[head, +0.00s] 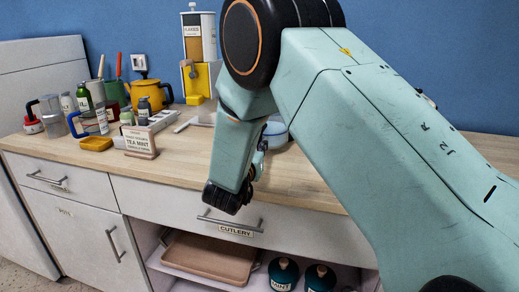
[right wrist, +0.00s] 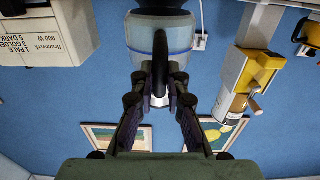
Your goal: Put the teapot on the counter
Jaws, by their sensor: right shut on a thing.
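My right gripper (right wrist: 160,85) is shut on the dark upright handle (right wrist: 160,62) of a pale vessel with a blue band (right wrist: 158,38), which looks like the teapot. In the head view the vessel (head: 276,131) shows partly behind my right arm, over the counter's middle. My right gripper (head: 260,158) is mostly hidden there by the forearm. I cannot tell whether the vessel touches the wooden counter (head: 190,160). A yellow pot (head: 150,93) stands at the counter's back left. My left gripper is not in view.
Jars, a clear jug (head: 48,113), a blue mug (head: 90,122) and a tea mint sign (head: 140,141) crowd the left counter. A flakes dispenser (head: 199,45) stands at the back. The cutlery drawer (head: 235,222) is shut above an open shelf.

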